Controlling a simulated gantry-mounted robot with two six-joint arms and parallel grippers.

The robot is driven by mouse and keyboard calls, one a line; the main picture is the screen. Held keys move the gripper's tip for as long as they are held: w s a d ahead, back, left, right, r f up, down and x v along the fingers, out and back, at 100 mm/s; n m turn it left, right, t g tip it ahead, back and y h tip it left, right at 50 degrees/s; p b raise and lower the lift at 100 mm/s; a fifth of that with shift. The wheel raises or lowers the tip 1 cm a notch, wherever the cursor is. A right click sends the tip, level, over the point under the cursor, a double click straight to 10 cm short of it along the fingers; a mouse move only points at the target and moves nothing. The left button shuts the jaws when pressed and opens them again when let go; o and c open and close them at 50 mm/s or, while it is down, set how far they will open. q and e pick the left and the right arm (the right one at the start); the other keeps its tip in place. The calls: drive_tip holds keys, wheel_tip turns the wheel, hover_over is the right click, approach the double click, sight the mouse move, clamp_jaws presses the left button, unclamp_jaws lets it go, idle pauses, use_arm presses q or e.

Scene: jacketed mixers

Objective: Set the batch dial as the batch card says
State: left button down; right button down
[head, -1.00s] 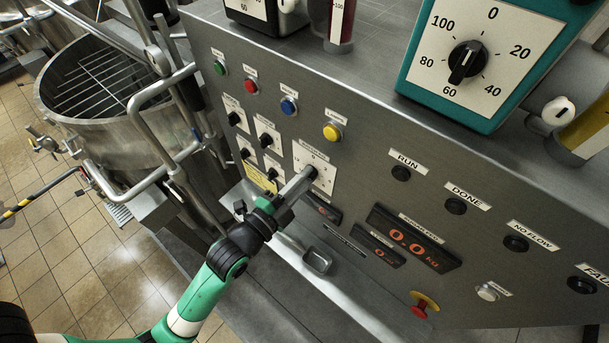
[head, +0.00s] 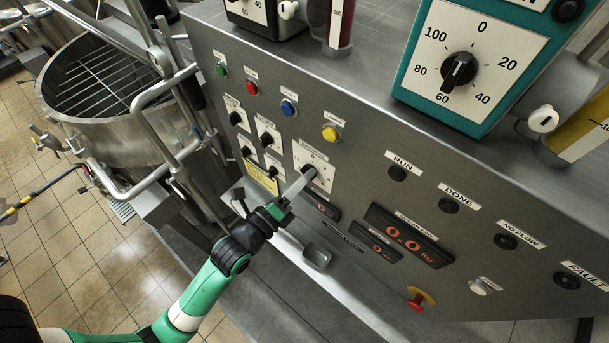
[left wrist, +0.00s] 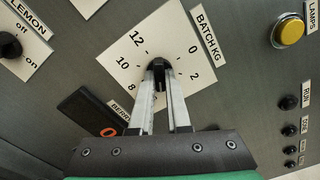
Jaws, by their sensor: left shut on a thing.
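The batch dial is a dark knob (left wrist: 158,65) on a white plate labelled BATCH KG (left wrist: 188,62), whose readable numbers are 0, 2, 8, 10 and 12. The plate also shows in the head view (head: 303,155), on the grey panel. My left gripper (left wrist: 160,75) is shut on the knob, one finger on each side. It also shows in the head view (head: 307,174), coming in from the lower left. The fingers cover much of the knob, so I cannot tell where its pointer stands. A yellow card (head: 262,177) left of the dial is too small to read. My right gripper is not in view.
Several small black knobs (head: 266,138) sit left of the dial, with green, red, blue and yellow (head: 330,133) buttons above. An orange display (head: 408,237) reads 0.0 kg. A red stop button (head: 416,303) is lower right. A small tray (head: 317,256) juts out below.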

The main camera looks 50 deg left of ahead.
use_arm(q)
drive_tip(key=shift+m, duration=1.5)
drive_tip(key=c, duration=0.9)
unclamp_jaws()
drive_tip(key=shift+s, duration=0.1)
drive_tip(key=s, duration=0.3)
drive_tip(key=s+d+b, duration=0.1)
drive_tip(key=s, duration=0.7)
drive_tip(key=shift+s+d+b, duration=0.15)
drive_tip(key=shift+d+b, duration=0.2)
